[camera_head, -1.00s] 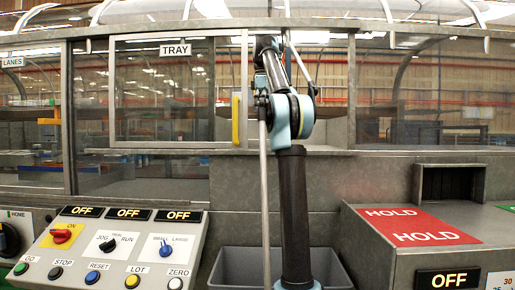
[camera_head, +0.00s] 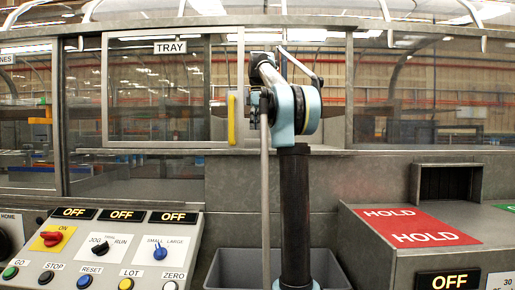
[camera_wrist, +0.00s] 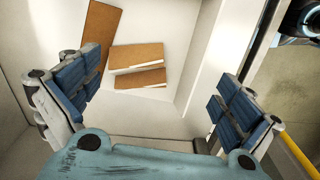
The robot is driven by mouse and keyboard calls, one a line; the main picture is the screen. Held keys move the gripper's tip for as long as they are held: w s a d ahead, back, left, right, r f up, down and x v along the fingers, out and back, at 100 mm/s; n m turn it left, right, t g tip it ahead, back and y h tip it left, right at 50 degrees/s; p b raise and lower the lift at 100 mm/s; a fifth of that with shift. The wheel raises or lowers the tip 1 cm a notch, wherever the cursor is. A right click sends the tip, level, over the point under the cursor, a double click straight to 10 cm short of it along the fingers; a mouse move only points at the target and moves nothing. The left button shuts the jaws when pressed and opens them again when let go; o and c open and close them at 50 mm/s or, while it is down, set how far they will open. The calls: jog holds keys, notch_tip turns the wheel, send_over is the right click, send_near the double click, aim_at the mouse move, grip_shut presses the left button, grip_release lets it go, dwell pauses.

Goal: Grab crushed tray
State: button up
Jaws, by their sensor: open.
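My gripper (camera_wrist: 160,85) is open and empty in the wrist view, with blue-padded fingers spread left and right. Beyond and between the fingers, several brown flat pieces with white edges lie on a pale floor between white walls. One long piece (camera_wrist: 103,35) lies at an angle on the left; another piece (camera_wrist: 136,57) lies to its right, and a lower one (camera_wrist: 141,78) is just below that. I cannot tell which, if any, is the crushed tray. The gripper is hidden in the head view, where my arm reaches toward the opening beside the TRAY window (camera_head: 155,90).
A yellow handle (camera_head: 231,118) stands by the opening. A control console (camera_head: 100,250) is at front left, a grey bin (camera_head: 235,270) at centre bottom, and a red HOLD plate (camera_head: 420,226) on a metal housing at right. A white wall edge (camera_wrist: 208,45) lies close to the right finger.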

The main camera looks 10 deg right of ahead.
aim_at(262, 142)
jog(key=shift+w+f, duration=0.15)
jog(key=shift+f, duration=2.3)
jog(key=c, duration=1.1)
